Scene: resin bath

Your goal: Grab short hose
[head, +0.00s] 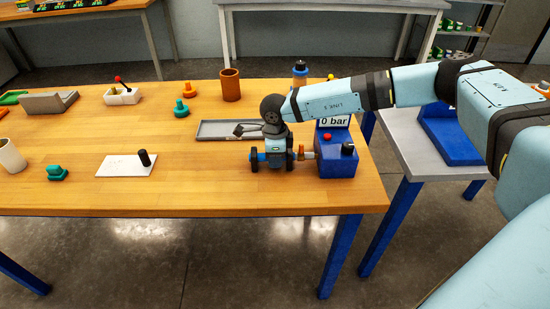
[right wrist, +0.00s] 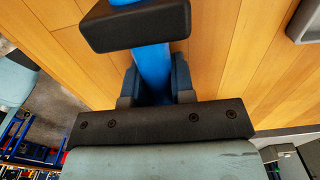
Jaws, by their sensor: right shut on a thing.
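My right gripper (head: 273,160) is low over the front right of the wooden table, just left of a blue box. It is shut on the short hose, which shows as a blue tube (right wrist: 153,65) in the right wrist view. A black block-like part (right wrist: 135,25) crosses the tube there. In the head view the gripper hides most of the hose, and I cannot tell whether it touches the table. My left gripper is in neither view.
The blue box (head: 336,160) with a "0 bar" display and an orange fitting stands close to my right gripper. A grey tray (head: 212,130) lies behind it. A white plate (head: 122,167) with a black peg and a brown cup (head: 231,85) stand further left and back.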

